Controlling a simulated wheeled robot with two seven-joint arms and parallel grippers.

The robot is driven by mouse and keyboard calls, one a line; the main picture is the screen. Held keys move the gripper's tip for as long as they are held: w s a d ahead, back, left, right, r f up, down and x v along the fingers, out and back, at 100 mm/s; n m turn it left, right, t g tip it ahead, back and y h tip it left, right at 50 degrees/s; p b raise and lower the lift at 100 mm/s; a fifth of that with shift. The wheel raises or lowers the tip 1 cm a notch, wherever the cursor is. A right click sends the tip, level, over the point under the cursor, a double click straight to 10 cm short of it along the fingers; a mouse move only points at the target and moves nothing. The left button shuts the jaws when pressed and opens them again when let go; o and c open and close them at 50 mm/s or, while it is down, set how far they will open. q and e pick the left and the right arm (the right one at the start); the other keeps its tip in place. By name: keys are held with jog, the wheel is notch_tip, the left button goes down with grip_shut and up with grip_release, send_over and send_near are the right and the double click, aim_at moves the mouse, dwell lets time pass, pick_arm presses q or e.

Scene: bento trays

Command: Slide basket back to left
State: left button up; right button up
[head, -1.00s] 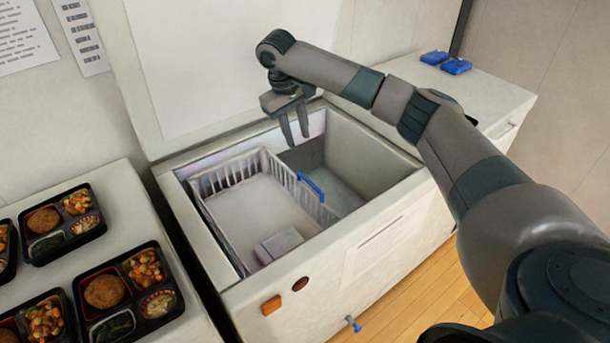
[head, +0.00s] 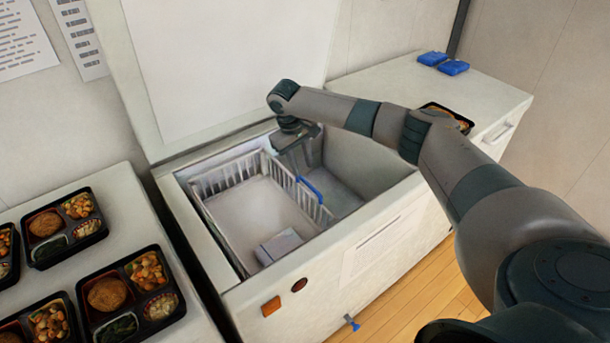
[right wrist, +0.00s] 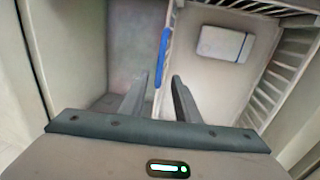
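A white wire basket (head: 250,203) sits in the left part of the open chest freezer (head: 205,240). A blue handle (head: 309,189) is on its right wall; the handle also shows in the right wrist view (right wrist: 162,57). My right gripper (head: 303,166) points down inside the freezer at the back end of that wall. In the right wrist view its two fingers (right wrist: 160,78) are apart, with the basket's handled wall in line with the gap. Whether they touch the wall I cannot tell. My left gripper is out of view.
A small pale box (head: 279,245) lies in the basket. The freezer bay right of the basket is empty. Bento trays (head: 125,293) stand on the left counter. Another tray (head: 452,115) and blue packs (head: 454,68) are on the right counter. The raised lid (head: 225,60) stands behind.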

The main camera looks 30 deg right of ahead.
aim_at(306, 182)
pick_arm(q)
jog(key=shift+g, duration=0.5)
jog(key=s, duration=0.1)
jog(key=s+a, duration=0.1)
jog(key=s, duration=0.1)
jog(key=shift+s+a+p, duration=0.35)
jog(key=shift+p, duration=0.05)
pick_arm(e)
jog(key=f, duration=0.3)
jog(key=d+f, duration=0.1)
jog(key=f, duration=0.2)
jog(key=shift+d+f, duration=0.15)
jog(key=shift+f, duration=0.05)
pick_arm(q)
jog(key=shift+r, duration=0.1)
pick_arm(e)
grip_shut()
